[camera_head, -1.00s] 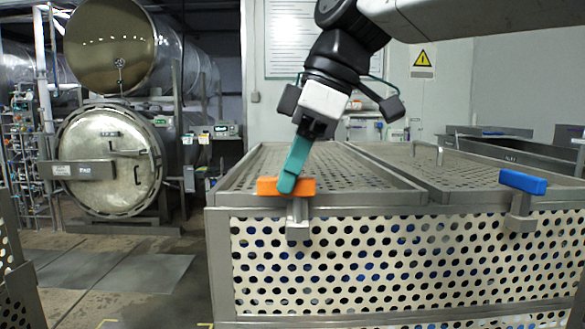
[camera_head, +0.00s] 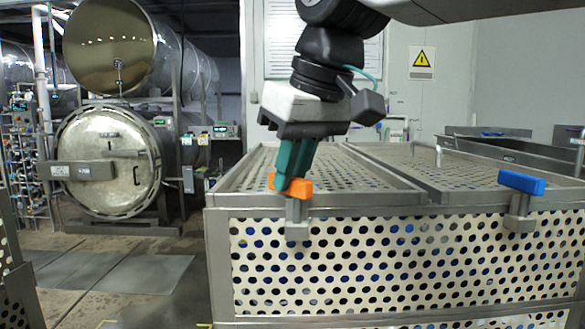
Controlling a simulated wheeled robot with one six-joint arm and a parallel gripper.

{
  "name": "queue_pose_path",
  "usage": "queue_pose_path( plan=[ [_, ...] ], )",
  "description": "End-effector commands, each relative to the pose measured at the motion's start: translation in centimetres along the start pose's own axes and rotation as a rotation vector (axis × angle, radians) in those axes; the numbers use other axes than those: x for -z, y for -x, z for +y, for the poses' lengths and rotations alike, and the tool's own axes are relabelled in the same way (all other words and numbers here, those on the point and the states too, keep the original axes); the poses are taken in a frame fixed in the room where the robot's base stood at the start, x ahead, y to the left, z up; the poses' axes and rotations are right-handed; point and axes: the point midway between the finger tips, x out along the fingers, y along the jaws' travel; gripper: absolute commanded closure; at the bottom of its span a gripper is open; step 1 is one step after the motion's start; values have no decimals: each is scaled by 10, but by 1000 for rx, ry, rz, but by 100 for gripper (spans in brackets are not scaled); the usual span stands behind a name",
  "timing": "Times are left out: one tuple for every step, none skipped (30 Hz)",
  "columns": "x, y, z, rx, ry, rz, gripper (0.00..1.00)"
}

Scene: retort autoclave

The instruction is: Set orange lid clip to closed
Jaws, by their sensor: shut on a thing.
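The orange lid clip (camera_head: 298,188) sits on the front top edge of the perforated crate (camera_head: 215,260), left of the crate's middle. Its orange handle looks short in this view, turned partly along the viewing direction. Its grey metal bracket (camera_head: 297,228) hangs on the crate's front. My gripper (camera_head: 285,186) reaches down from above with teal fingers. The fingers are closed on the orange handle and hide part of its left side.
A blue lid clip (camera_head: 522,182) sits on the same edge at the right, its handle lying along the edge. The perforated lid (camera_head: 400,180) covers the crate's top, with a small upright handle (camera_head: 438,157). Retort vessels (camera_head: 110,165) stand at the back left.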

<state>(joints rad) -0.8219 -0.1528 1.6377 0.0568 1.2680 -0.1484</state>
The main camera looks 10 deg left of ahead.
Motion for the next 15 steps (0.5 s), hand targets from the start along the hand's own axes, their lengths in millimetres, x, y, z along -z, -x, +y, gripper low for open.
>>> queue_pose_path(
  plan=[
    [1, 1, 0, -18, -38, 3, 100],
    [1, 1, 0, -29, -64, 3, 100],
    [1, 1, 0, -43, -100, 3, 100],
    [1, 1, 1, -55, -126, 3, 100],
    [1, 1, 1, -65, -153, 3, 100],
    [1, 1, 1, -80, -186, 3, 100],
    [1, 1, 1, -90, -213, 3, 100],
    [1, 1, 2, -102, -239, 3, 100],
    [1, 1, 2, -115, -274, 4, 100],
    [1, 1, 2, -126, -299, 4, 100],
    [1, 1, 2, -136, -324, 4, 100],
    [1, 1, 2, -149, -356, 4, 100],
    [0, 1, 3, -159, -379, 4, 100],
    [0, 1, 3, -168, -403, 4, 100],
    [0, 1, 3, -181, -433, 4, 100]
  ],
)
